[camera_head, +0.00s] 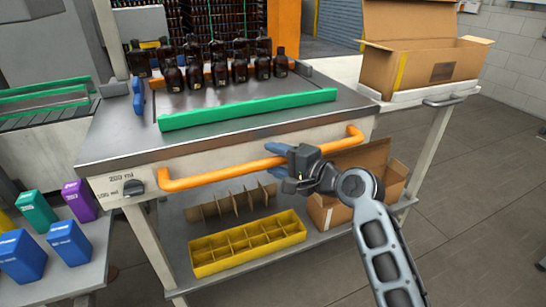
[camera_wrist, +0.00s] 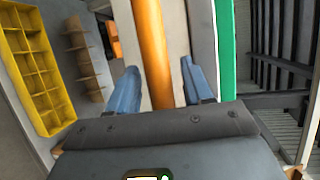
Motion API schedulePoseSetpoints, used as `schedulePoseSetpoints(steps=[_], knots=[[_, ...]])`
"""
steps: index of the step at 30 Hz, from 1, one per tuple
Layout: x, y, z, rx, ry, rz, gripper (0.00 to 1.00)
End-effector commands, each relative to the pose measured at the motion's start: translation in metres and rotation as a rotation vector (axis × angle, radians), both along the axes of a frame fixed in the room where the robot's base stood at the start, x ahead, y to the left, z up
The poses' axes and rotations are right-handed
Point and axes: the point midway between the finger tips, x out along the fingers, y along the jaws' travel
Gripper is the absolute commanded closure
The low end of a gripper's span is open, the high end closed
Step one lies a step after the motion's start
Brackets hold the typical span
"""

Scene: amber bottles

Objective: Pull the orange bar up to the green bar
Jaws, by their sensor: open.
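The orange bar (camera_head: 225,174) is a long handle-like bar along the front of the metal table. The green bar (camera_head: 250,108) lies across the table top, behind and above the orange bar and apart from it. My gripper (camera_head: 279,160) is at the right half of the orange bar. In the wrist view the orange bar (camera_wrist: 152,50) runs between the two blue fingers of my open gripper (camera_wrist: 160,88), with a gap on each side. The green bar (camera_wrist: 226,45) is to the right of the fingers there.
Several amber bottles (camera_head: 222,72) stand on the table top behind the green bar. A yellow divided crate (camera_head: 248,245) is on the lower shelf. An open cardboard box (camera_head: 425,62) stands at the right. Blue containers (camera_head: 68,243) stand at the left. The floor at right is clear.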

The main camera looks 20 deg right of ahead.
Motion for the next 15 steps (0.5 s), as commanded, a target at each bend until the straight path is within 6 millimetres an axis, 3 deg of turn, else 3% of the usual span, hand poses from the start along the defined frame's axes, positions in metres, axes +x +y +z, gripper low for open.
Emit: schedulePoseSetpoints(steps=[4,13,15], knots=[[0.0106,0.0038,-0.002,-0.001,0.0,-0.002,0.49],[0.0127,0.0051,-0.0025,-0.002,-0.001,-0.002,0.49],[0.0126,0.005,-0.0025,-0.002,-0.001,-0.002,0.55]])
